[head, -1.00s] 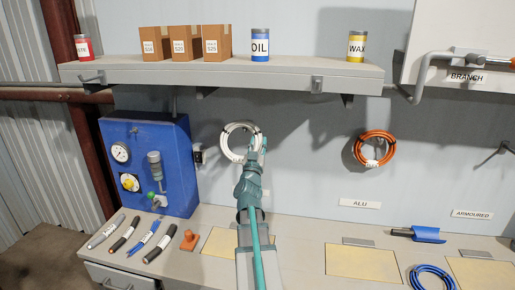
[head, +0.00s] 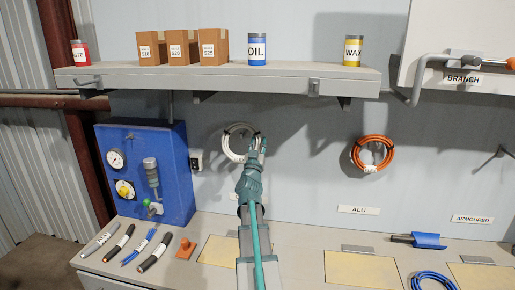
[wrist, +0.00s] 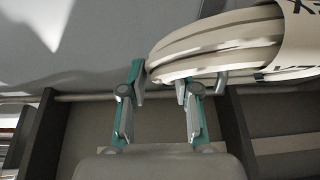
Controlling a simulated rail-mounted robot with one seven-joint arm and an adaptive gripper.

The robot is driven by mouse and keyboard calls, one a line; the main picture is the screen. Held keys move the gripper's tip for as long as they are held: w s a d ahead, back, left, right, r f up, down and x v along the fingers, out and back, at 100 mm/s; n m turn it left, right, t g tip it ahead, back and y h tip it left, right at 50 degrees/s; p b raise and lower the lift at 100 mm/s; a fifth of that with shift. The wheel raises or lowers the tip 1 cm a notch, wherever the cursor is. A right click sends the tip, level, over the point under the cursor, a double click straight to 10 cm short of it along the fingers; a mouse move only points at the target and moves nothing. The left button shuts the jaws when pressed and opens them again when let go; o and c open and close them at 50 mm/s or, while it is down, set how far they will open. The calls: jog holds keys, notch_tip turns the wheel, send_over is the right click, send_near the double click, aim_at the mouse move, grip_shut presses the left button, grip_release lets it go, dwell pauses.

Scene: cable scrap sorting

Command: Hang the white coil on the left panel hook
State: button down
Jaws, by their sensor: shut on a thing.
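The white coil (head: 228,148) is upright in front of the back panel, left of centre in the head view. My gripper (head: 257,145) is shut on its right side, with the arm reaching up from below. In the wrist view the coil (wrist: 215,50) fills the upper right, with a printed label, by the two fingertips (wrist: 160,85) of my gripper. A small grey bent piece (wrist: 222,82) shows under the coil; I cannot tell whether it is the left panel hook. In the head view that hook is hidden behind the coil and gripper.
An orange coil (head: 372,153) hangs on the panel to the right, above the ALU label (head: 358,210). A blue gauge box (head: 150,175) stands at the left. A shelf (head: 220,84) with boxes and cans juts out above.

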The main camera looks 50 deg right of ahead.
jog(key=shift+w+d+f+b, duration=0.1)
jog(key=shift+w+d+b, duration=0.25)
jog(key=shift+d, duration=0.3)
jog(key=shift+w+d+f+b, duration=0.1)
jog(key=shift+w+d+b, duration=0.2)
jog(key=shift+d, duration=0.35)
jog(key=shift+w+d+f+b, duration=0.1)
jog(key=shift+d+f+b, duration=0.25)
jog(key=shift+f+b, duration=0.25)
jog(key=shift+f, duration=0.4)
jog(key=shift+f, duration=0.2)
jog(key=c, duration=0.8)
grip_release()
jog(key=shift+d, duration=0.1)
jog(key=shift+o, duration=0.2)
jog(key=shift+r, duration=0.1)
